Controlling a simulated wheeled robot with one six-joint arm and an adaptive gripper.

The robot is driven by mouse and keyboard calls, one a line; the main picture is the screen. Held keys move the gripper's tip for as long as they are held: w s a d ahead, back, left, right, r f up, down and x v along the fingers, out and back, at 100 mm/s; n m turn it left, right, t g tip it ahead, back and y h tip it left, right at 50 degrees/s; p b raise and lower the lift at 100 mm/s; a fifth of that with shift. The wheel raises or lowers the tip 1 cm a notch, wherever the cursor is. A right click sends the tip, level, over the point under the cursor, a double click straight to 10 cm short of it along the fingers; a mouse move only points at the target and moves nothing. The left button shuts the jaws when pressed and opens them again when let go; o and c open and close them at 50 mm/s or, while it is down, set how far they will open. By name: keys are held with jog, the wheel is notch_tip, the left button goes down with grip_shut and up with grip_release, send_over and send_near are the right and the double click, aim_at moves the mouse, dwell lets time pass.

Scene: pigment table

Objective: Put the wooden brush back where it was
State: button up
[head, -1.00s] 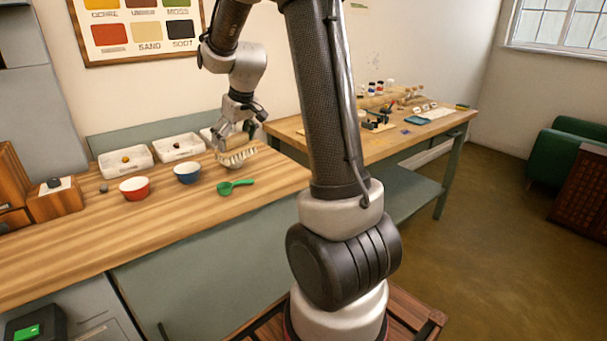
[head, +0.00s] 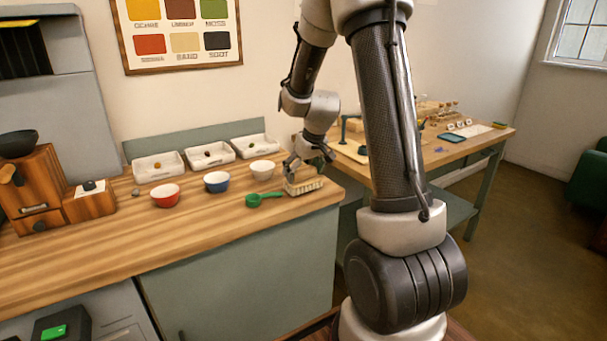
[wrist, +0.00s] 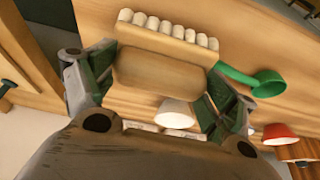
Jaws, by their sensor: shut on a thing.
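The wooden brush (head: 304,187), with a tan wooden body and a row of pale bristle tufts, is at the right end of the wooden counter. My gripper (head: 311,158) is shut on it from above. In the wrist view the brush's wooden body (wrist: 160,75) lies between my two fingers (wrist: 163,84), with its white tufts along the far side. The bristles face down in the head view. I cannot tell whether they touch the counter or hang just above it.
A green scoop (head: 262,199) lies just left of the brush. A white bowl (head: 262,170), a blue bowl (head: 217,182) and a red bowl (head: 166,195) stand further left. White trays (head: 158,166) line the back. The counter's front (head: 200,232) is clear.

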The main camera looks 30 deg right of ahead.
jog(key=shift+f, duration=0.4)
jog(key=shift+f, duration=0.15)
jog(key=o, duration=0.9)
